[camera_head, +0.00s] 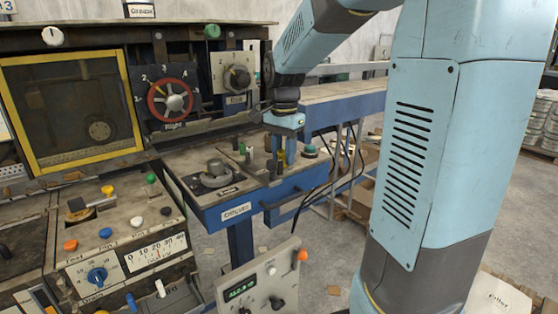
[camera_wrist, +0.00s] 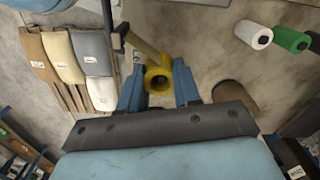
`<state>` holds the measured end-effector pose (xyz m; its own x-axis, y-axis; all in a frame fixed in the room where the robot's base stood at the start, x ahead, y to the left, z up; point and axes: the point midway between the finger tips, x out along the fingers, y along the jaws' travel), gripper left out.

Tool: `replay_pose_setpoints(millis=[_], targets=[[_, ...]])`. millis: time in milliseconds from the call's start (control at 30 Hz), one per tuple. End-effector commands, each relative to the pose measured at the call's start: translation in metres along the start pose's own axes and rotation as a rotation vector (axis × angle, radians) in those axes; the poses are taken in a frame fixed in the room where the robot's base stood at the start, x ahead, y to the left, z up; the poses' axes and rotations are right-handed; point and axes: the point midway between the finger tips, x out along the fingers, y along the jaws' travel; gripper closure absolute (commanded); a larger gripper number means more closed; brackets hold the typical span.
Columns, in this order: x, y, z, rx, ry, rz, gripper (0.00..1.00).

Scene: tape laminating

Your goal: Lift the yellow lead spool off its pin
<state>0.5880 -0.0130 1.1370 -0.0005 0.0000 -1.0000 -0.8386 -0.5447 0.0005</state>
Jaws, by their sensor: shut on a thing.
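The yellow lead spool (camera_wrist: 158,77) is a short ring with a dark central hole, seen from above in the wrist view. My gripper (camera_wrist: 158,90) has its two blue fingers shut on it, one on each side. In the head view my gripper (camera_head: 281,151) points down over the blue-edged bench, with the spool mostly hidden between its fingers. I cannot tell whether a pin still stands inside the spool or how high the spool is above the bench.
A white spool (camera_wrist: 253,36) and a green spool (camera_wrist: 291,40) stand right of my gripper in the wrist view. A tan bar (camera_wrist: 142,43) lies close beyond the yellow spool. A green-topped knob (camera_head: 310,150) is right of my gripper in the head view.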

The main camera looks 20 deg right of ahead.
Motion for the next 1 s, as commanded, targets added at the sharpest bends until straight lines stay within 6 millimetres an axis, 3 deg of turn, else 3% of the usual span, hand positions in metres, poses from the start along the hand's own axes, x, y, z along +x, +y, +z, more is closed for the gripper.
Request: replay_pose_setpoints(millis=[333, 567, 867, 1000], targets=[[-0.004, -0.001, 0.000, 0.000, 0.001, -0.001, 0.96], [-0.036, 0.001, 0.001, 0.000, 0.003, -0.004, 0.96], [-0.096, 0.049, 0.025, 0.001, 0.003, -0.005, 0.96], [-0.106, 0.074, 0.039, 0.001, 0.003, -0.004, 0.96]])
